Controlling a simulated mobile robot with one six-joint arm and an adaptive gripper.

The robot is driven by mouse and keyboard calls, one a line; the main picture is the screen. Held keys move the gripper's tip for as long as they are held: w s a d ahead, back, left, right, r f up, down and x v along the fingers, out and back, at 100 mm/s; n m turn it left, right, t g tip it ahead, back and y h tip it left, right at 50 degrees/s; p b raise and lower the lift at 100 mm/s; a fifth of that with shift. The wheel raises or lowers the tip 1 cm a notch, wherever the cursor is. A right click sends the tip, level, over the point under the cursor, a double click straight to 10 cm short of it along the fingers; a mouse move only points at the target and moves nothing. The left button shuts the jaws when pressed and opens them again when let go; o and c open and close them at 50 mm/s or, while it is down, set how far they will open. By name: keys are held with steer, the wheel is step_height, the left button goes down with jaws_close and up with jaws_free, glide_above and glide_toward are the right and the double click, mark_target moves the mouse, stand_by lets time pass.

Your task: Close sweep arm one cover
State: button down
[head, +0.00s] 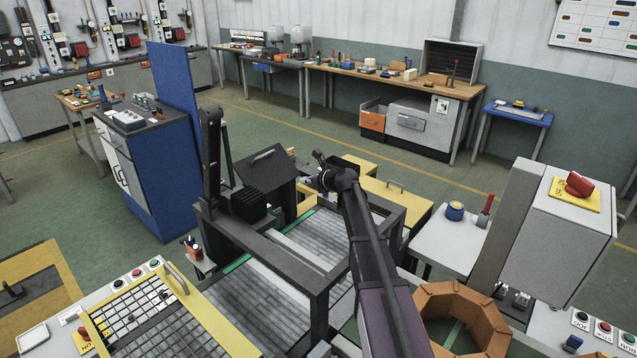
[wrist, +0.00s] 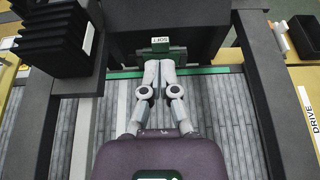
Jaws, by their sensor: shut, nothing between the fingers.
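A machine with grey slatted beds (head: 318,238) stands in the middle of the head view. A dark box-like panel with a bar handle (head: 268,160) stands tilted at its far side; I cannot tell whether it is the sweep arm one cover. My gripper (head: 316,181) is at the far end of the machine, right of that panel. In the wrist view my gripper (wrist: 160,65) is shut and empty, its fingertips side by side just below a small green block with a white label (wrist: 160,45). Whether they touch it is unclear.
Black bellows (wrist: 60,35) stand left of the fingers. A dark upright post (head: 211,165) rises left of the panel. A dark frame rail (wrist: 262,90) marked near DRIVE runs along the right. A brick-coloured ring (head: 430,300) and a grey control box (head: 553,235) are at the right.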

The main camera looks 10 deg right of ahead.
mark_target(267, 155)
steer(key=p+v, duration=0.2)
steer(key=v, duration=0.5)
steer(key=shift+w+a+r, duration=0.1)
steer(key=shift+w, duration=0.05)
steer(key=w+a+r+t+y, duration=0.1)
steer(key=w+a+r, duration=0.2)
steer(key=w, duration=0.7)
steer(key=shift+a+p, duration=0.35)
steer(key=shift+a, duration=0.85)
steer(key=b+x, duration=0.1)
steer(key=x, duration=0.6)
steer(key=b+x, duration=0.2)
steer(key=x, duration=0.5)
steer(key=shift+w+r, duration=0.15)
steer(key=shift+r, duration=0.1)
steer(key=shift+d, duration=0.15)
